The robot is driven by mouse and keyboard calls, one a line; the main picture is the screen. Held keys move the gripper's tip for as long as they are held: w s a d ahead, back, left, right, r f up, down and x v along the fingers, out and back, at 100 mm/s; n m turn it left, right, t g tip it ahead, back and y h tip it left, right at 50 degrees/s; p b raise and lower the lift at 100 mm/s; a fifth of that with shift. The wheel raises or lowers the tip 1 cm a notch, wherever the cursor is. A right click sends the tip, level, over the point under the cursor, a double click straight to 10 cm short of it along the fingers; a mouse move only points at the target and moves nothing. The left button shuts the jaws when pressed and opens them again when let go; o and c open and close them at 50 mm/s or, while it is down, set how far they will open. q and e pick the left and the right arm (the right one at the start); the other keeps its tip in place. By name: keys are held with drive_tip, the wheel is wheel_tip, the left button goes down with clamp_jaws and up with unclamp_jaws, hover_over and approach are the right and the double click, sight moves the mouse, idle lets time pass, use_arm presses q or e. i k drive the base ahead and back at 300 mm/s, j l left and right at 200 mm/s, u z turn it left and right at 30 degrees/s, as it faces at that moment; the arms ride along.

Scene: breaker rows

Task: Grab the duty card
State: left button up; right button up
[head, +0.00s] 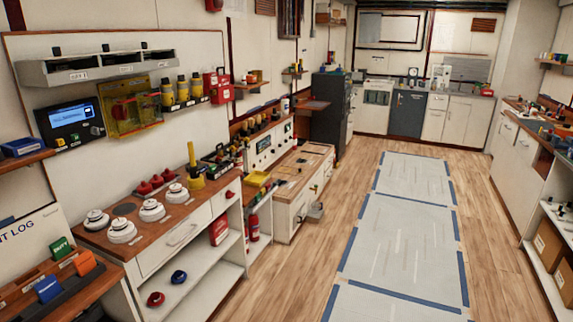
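A green card (61,249) with small white lettering, which seems to read DUTY, stands in a dark holder at the lower left. An orange card (84,263) and a blue card (48,289) stand in the same holder (20,310), nearer to me. The lettering on the blue card is too small to read surely. The cards sit on a wooden-topped surface below a panel with the partly cut-off words "NT LOG" (28,228). Neither of my grippers shows in the head view.
A wooden counter (128,240) with white round detectors (121,230) stands right of the cards. A control panel (72,122) hangs on the wall above. The wooden floor (290,285) and blue-taped sheets (400,240) are clear to the right.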

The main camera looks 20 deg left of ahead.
sight(61, 248)
drive_tip(key=i+l+u, duration=0.1)
drive_tip(key=i+u, duration=0.35)
drive_tip(key=i+l+u, duration=0.2)
drive_tip(key=i+u, duration=0.2)
drive_tip(key=i+l+u, duration=0.65)
drive_tip(key=u, duration=0.25)
drive_tip(key=l, duration=0.1)
